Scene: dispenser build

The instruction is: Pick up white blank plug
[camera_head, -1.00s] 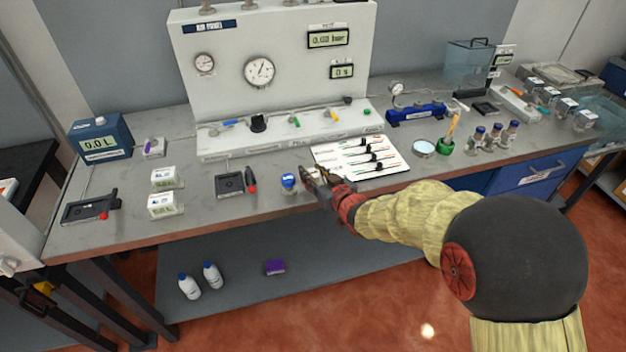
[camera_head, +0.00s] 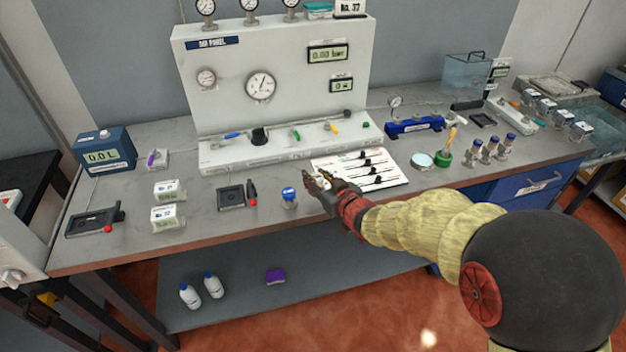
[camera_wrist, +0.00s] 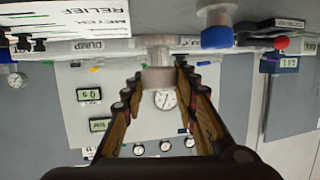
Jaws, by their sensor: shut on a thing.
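The white blank plug (camera_wrist: 158,76) is a short pale grey-white cylinder with a narrower end. In the wrist view it sits between the fingertips of my gripper (camera_wrist: 159,82), which is shut on it. In the head view my gripper (camera_head: 319,181) is over the front part of the bench, at the near left corner of the white printed sheet (camera_head: 335,182). The fingers mostly hide the plug there; only a small pale patch shows.
A blue-capped piece (camera_head: 289,193) stands just left of my gripper and shows in the wrist view too (camera_wrist: 217,37). Several black-handled items lie on the sheet. The white air panel (camera_head: 230,105) stands behind. A black tray (camera_head: 231,199) is further left.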

